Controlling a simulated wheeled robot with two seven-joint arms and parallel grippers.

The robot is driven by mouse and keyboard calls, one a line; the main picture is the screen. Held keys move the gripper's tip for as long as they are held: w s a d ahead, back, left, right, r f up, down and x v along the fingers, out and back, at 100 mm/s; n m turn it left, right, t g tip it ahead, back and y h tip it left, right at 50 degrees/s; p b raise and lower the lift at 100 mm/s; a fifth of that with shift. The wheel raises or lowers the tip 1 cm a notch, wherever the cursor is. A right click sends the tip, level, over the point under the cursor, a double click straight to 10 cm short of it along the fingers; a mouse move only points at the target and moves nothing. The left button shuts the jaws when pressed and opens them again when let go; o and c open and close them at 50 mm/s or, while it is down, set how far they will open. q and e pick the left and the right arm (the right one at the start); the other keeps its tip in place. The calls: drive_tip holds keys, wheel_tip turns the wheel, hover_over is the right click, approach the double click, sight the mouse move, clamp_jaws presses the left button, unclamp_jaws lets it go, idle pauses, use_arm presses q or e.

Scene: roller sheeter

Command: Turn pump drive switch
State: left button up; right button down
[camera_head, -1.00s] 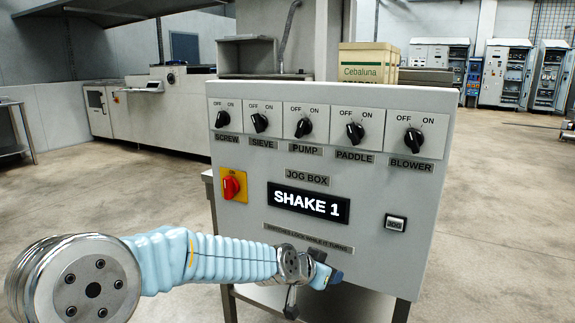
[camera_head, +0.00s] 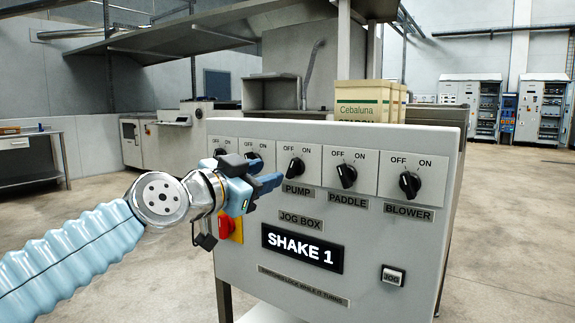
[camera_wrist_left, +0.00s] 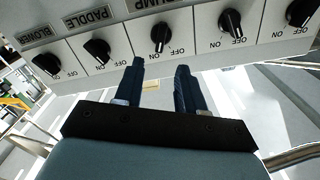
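The pump drive switch (camera_head: 295,169) is a black rotary knob on a white plate marked OFF and ON, third in a row on the grey jog box (camera_head: 350,290). In the left wrist view, where the panel appears inverted, the pump knob (camera_wrist_left: 160,37) stands just beyond the fingertips, roughly in line with their gap. My left gripper (camera_head: 268,183) is in front of the panel, just left of and below the pump knob in the head view. Its two dark blue fingers (camera_wrist_left: 160,68) are apart with nothing between them. My right gripper is in neither view.
The paddle knob (camera_head: 346,175) and blower knob (camera_head: 410,185) are to the right of the pump knob. The sieve knob (camera_head: 253,160) is partly hidden by my gripper. A red switch (camera_head: 225,227) is below my wrist. The display (camera_head: 302,248) reads SHAKE 1.

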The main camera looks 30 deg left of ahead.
sight(292, 165)
use_arm(q)
drive_tip(key=w, duration=0.5)
drive_tip(key=w+p, duration=0.1)
drive_tip(key=w, duration=0.2)
drive_tip(key=shift+w+d, duration=0.15)
drive_tip(key=shift+d, duration=0.2)
clamp_jaws()
